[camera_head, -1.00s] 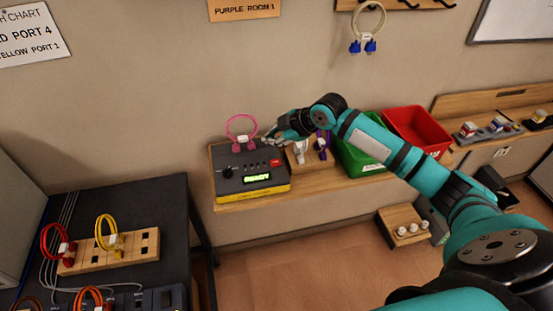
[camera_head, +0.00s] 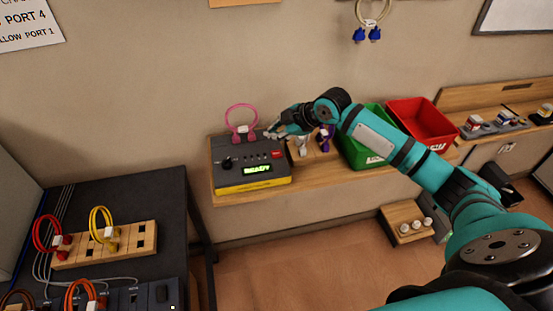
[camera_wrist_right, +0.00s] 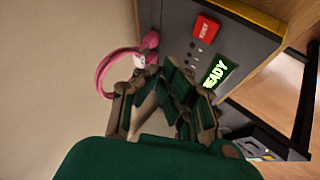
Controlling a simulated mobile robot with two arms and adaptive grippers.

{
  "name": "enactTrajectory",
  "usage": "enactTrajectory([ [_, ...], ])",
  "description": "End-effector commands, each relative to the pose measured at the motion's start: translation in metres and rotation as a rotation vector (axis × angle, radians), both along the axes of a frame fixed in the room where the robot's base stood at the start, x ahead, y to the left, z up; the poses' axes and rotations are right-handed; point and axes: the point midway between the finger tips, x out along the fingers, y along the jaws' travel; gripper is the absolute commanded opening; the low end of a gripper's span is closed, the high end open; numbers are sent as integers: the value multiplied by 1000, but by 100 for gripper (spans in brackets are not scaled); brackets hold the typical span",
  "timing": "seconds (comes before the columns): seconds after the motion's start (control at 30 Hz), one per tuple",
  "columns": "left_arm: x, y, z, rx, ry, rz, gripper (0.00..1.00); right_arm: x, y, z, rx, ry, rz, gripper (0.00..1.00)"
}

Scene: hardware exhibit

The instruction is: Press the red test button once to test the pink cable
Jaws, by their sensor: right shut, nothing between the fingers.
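The dark grey tester (camera_head: 226,177) with a yellow lower edge sits on the wooden shelf, and its green display reads READY. The red test button (camera_head: 277,155) is on the tester's right side; it also shows in the wrist view (camera_wrist_right: 206,27). The pink cable (camera_head: 241,107) stands as a loop plugged into the back of the tester; it also shows in the wrist view (camera_wrist_right: 103,72). My right gripper (camera_head: 268,133) is shut and empty, behind and above the button, close to the cable's right end. Contact cannot be told. My left gripper is out of view.
Right of the tester are white and purple plugs (camera_head: 325,138), a green bin (camera_head: 365,157) and a red bin (camera_head: 420,123). At left, a dark table (camera_head: 120,190) carries a wooden block (camera_head: 143,240) with red and yellow cables. A cable with blue plugs (camera_head: 367,35) hangs above.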

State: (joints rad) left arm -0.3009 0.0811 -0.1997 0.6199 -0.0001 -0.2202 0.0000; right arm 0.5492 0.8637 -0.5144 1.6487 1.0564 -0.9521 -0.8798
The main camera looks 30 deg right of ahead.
Motion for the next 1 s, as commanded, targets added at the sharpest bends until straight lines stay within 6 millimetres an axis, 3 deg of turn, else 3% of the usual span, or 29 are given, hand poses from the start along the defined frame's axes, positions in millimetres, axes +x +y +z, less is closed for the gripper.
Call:
enactTrajectory([
  [0.03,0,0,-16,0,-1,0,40,0,0,-16,0,0,0,0],
  [0.13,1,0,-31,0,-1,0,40,0,0,-31,0,0,0,0],
  [0.33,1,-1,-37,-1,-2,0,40,0,0,-48,0,0,0,0],
  [1.0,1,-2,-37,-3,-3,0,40,0,0,-51,0,0,0,0],
])
